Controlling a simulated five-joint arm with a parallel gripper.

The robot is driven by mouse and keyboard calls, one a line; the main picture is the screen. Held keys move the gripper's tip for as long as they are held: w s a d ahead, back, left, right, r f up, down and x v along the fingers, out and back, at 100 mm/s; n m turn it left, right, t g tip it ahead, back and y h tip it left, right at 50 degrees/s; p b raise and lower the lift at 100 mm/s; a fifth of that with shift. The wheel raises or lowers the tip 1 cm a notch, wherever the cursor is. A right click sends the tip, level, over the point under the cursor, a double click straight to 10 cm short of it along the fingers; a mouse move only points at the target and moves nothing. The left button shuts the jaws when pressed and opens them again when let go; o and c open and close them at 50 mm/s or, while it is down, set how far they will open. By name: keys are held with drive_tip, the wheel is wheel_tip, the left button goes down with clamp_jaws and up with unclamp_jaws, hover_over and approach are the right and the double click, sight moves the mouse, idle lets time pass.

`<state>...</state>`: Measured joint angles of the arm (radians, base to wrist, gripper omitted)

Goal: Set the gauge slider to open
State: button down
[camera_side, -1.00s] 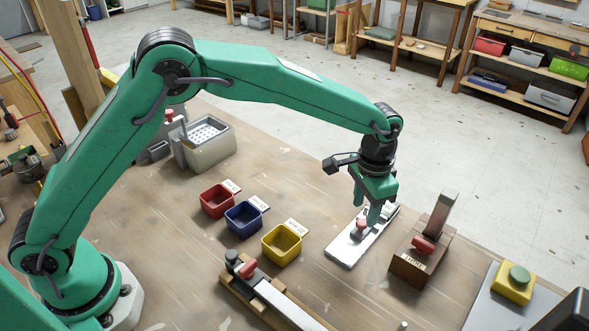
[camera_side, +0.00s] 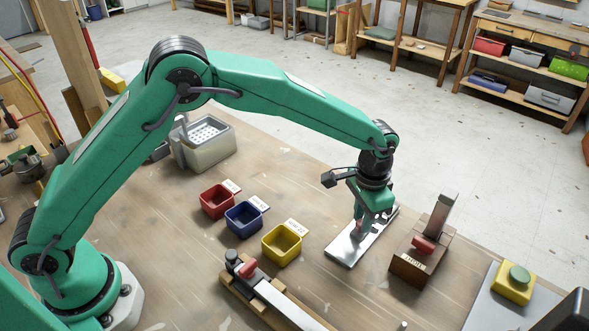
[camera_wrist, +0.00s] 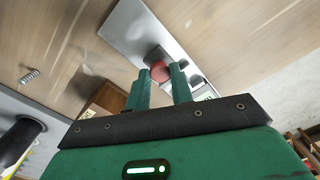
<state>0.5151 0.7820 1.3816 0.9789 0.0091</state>
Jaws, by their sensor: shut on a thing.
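The gauge is a flat silver plate (camera_side: 346,250) lying on the wooden bench; it also shows in the wrist view (camera_wrist: 128,28). Its slider has a red knob (camera_wrist: 160,71), which sits between my fingers. My gripper (camera_side: 360,230) is down at the plate, with its fingers shut on the red knob. In the wrist view my gripper (camera_wrist: 160,82) has one green finger on each side of the knob. The fingers mostly hide the knob in the side view. The plate's markings are too small to read.
A wooden block with a red handle (camera_side: 424,245) and an upright post stands close right of the plate. Red (camera_side: 217,201), blue (camera_side: 244,218) and yellow (camera_side: 281,244) bins stand to the left. A rail with a red clamp (camera_side: 249,269) lies in front. A yellow button box (camera_side: 513,284) is far right.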

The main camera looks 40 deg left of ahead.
sight(351, 244)
drive_tip(key=shift+s, duration=1.85)
drive_tip(key=c, duration=1.2)
unclamp_jaws()
drive_tip(key=shift+r, duration=0.15)
wheel_tip(351, 244, up, 8)
drive_tip(key=shift+f, duration=0.2)
